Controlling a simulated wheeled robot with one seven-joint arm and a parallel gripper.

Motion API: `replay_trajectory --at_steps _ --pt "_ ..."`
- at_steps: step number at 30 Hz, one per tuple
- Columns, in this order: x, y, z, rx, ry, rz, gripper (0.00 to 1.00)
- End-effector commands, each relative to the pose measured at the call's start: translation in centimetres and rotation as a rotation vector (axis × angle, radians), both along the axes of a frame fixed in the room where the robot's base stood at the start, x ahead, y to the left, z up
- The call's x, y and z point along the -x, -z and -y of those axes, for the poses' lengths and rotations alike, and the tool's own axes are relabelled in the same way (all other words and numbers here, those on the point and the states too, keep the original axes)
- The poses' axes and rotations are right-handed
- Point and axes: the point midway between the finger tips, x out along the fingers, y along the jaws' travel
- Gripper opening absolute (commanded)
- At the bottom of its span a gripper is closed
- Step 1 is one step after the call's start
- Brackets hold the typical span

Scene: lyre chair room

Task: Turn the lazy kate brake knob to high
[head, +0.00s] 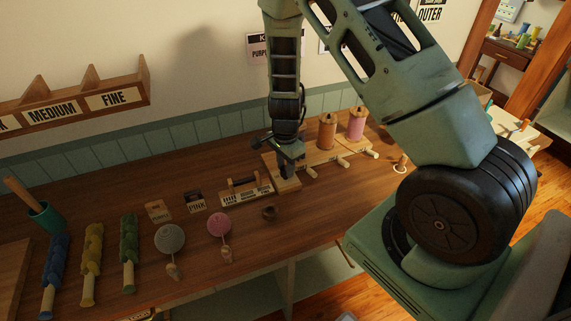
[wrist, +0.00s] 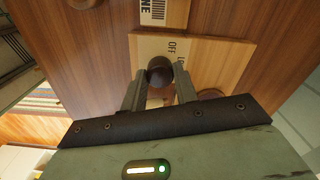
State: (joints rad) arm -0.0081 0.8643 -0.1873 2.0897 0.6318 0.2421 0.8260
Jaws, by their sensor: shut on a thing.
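The lazy kate (head: 290,185) is a pale wooden base at the back of the table, with an orange-brown spool (head: 327,132) and a pink spool (head: 356,124) standing on it. My gripper (head: 287,168) points down over its left end. In the wrist view, my gripper's two fingers are shut on a dark round brake knob (wrist: 160,70), one on each side. The pale board (wrist: 205,55) beside the knob carries the letters "OFF" and part of another word, cut off by the finger. The knob's setting cannot be told. In the head view the gripper hides the knob.
A small brown round piece (head: 269,212) lies in front of the lazy kate. Further left are grey and pink balls and coloured yarn rolls. The front right tabletop is clear.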

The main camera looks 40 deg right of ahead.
Motion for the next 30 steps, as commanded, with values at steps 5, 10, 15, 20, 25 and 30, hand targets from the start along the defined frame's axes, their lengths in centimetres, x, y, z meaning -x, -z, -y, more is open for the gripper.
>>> replay_trajectory --at_steps 5,10,15,20,25,30 --pt "-0.12 -0.11 0.00 0.000 0.036 0.003 0.06" --pt "-0.13 -0.09 0.00 0.000 0.048 0.003 0.07" --pt "-0.13 -0.08 0.01 0.000 0.048 0.003 0.07" --pt "-0.13 -0.08 0.01 0.000 0.048 0.003 0.38" --pt "-0.08 -0.05 0.00 0.000 0.047 0.002 0.51" --pt "-0.05 -0.09 0.00 0.000 0.046 0.001 0.51"
